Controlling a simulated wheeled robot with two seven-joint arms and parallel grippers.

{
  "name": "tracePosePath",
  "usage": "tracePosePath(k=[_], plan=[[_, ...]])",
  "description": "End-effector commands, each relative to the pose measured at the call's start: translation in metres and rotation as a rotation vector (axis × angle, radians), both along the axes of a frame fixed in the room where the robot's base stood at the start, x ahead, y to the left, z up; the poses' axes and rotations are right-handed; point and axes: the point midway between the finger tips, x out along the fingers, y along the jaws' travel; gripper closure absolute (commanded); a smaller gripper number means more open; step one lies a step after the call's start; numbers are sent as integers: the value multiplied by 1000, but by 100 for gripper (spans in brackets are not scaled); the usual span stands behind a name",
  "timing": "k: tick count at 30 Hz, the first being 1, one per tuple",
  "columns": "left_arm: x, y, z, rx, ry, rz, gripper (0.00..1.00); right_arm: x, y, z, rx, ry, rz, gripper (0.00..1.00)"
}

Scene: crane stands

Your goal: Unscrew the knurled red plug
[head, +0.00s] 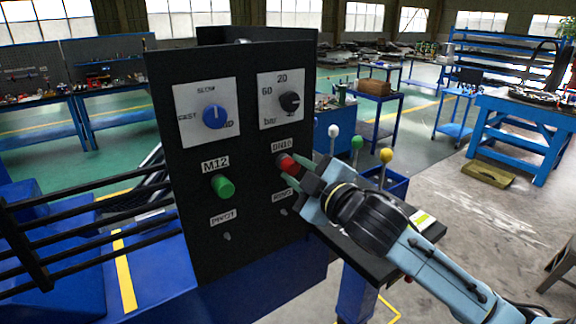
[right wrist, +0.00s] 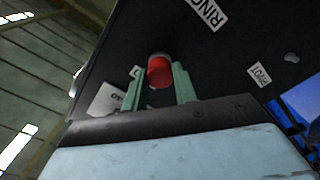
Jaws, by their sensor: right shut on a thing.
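The red plug (head: 286,162) sits on the black panel, just below a label that seems to read DN10. My right gripper (head: 290,168) reaches in from the right and its jaws are closed around the plug. In the right wrist view the red plug (right wrist: 160,71) shows between the two green fingertips (right wrist: 162,84). The knurling is too small to make out. Whether the plug has turned cannot be told. My left gripper is not in view.
The black panel (head: 200,255) also carries a green plug (head: 222,186) under M12, a blue knob (head: 216,115) and a black knob (head: 290,102). White, green and yellow ball-topped levers (head: 386,156) stand right of the panel, close to my right arm. Black rails (head: 80,215) run at left.

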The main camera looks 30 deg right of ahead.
Motion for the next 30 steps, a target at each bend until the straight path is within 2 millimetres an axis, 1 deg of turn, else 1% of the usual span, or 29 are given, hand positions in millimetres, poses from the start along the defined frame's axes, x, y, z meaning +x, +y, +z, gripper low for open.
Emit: tracePosePath(k=[3, 5, 9, 12, 15, 21, 23, 27, 30], plan=[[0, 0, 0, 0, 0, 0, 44, 0, 0, -1, -7, 4, 1, 100], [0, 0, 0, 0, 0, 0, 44, 0, 0, -1, -59, 0, 1, 100], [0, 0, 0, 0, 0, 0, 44, 0, 0, -1, -295, -19, 2, 100], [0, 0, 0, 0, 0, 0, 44, -1, 0, -2, -416, -29, 2, 100], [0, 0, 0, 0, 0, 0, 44, -1, 0, -2, -450, -32, 1, 100], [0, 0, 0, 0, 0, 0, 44, -1, 0, -2, -449, -31, 2, 100], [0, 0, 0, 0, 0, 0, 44, -1, 0, -2, -490, -35, 2, 100], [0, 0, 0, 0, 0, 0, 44, -1, 0, -1, -731, -54, 3, 100], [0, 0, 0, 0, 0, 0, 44, -1, 0, -2, -858, -64, 4, 100]])
